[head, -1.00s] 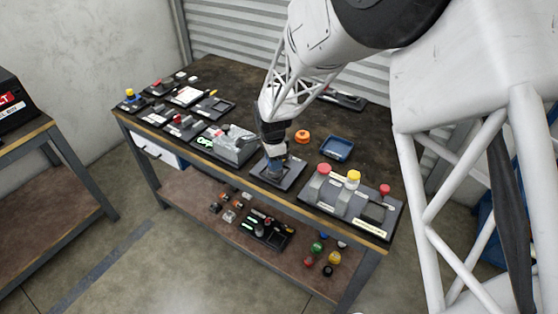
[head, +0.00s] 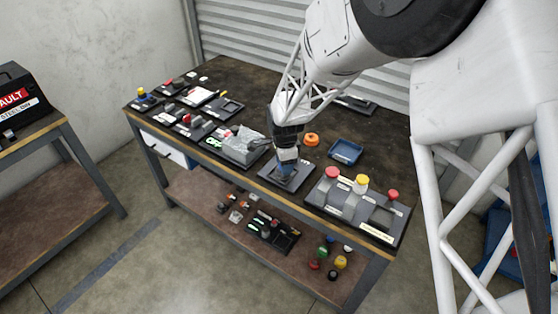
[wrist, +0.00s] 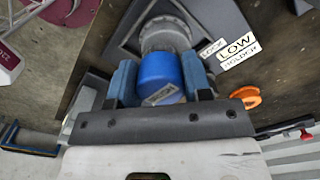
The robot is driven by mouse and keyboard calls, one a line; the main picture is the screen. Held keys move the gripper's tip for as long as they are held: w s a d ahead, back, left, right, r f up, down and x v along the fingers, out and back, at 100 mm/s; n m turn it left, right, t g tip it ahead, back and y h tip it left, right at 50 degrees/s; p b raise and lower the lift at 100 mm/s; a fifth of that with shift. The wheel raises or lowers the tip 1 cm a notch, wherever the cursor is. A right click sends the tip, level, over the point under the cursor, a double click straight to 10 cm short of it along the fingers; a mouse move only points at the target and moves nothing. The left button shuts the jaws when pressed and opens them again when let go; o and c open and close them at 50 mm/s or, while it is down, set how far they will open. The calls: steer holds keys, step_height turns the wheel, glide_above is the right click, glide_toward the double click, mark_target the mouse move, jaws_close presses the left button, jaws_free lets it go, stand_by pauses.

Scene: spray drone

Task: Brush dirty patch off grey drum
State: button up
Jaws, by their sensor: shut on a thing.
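My gripper (head: 286,166) is low over a dark square holder plate (head: 299,183) at the bench's front edge. In the wrist view its two blue fingers (wrist: 160,82) are shut on a blue cylinder (wrist: 165,72) with a small label. A grey ribbed round part (wrist: 165,36) sits at the cylinder's far end, over the plate; I cannot tell whether they touch. Labels beside it read "LOCK" and "LOW HOLDER". A grey rounded body (head: 243,147) lies on a dark base left of my gripper. I cannot tell whether it is the grey drum, and no dirty patch is clear.
An orange ring (head: 311,139) and a blue tray (head: 345,151) lie behind and right of my gripper. A grey block with red and yellow knobs (head: 353,205) stands right. Several small fixtures fill the bench's left. Loose parts lie on the lower shelf.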

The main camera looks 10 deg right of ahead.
steer(key=shift+s+d, duration=0.35)
steer(key=shift+s+d+r, duration=0.15)
steer(key=shift+s+d, duration=0.2)
steer(key=shift+r, duration=3.9)
steer(key=shift+f, duration=0.15)
